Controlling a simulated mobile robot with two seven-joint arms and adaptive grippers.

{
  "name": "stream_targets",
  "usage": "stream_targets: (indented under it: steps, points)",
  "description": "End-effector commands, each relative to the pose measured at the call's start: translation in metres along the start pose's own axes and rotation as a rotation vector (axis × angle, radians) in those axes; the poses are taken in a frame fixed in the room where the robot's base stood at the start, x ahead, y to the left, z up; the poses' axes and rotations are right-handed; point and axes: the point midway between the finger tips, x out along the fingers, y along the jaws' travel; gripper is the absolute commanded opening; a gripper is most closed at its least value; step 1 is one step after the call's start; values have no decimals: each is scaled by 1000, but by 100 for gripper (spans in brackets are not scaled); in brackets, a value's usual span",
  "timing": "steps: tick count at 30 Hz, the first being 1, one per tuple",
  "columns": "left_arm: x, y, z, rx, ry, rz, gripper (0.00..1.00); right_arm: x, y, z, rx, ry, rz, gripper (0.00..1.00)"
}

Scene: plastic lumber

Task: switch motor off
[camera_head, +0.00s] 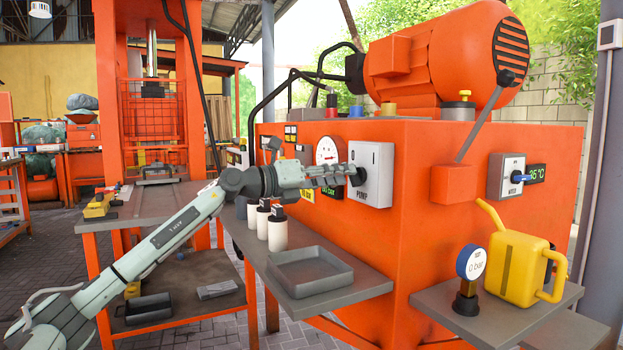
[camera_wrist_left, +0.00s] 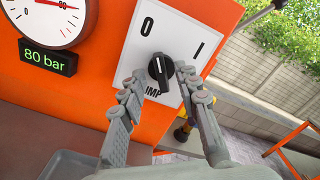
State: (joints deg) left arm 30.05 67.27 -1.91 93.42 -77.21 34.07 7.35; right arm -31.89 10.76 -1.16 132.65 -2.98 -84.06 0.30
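The motor switch (camera_head: 507,175) is a white plate with a blue knob on the orange cabinet's right-hand face; its knob setting is too small to tell. The large orange motor (camera_head: 430,55) lies on top of the cabinet. My left gripper (camera_head: 348,174) is at another switch, the pump switch (camera_head: 374,160), on the front face. In the left wrist view its fingers (camera_wrist_left: 160,76) stand apart on either side of the black pump knob (camera_wrist_left: 159,70). That plate is marked O and I, with part of its label hidden by the fingers. My right gripper is not in view.
A grey tray (camera_head: 311,272) and several white bottles (camera_head: 277,232) stand on the shelf below my left arm. A yellow can (camera_head: 513,265) and a 0 bar gauge (camera_head: 470,264) stand on the right shelf below the motor switch. A display reads 80 bar (camera_wrist_left: 48,57).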

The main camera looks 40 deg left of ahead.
Motion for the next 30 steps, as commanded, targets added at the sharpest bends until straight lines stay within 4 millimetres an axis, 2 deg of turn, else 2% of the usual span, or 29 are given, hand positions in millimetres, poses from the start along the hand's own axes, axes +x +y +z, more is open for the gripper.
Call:
stream_targets:
  steps: [22,30]
  points:
    - [-92,0,-1,-2,1,-2,32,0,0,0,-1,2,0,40]
    - [-108,-1,0,1,1,0,32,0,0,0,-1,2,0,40]
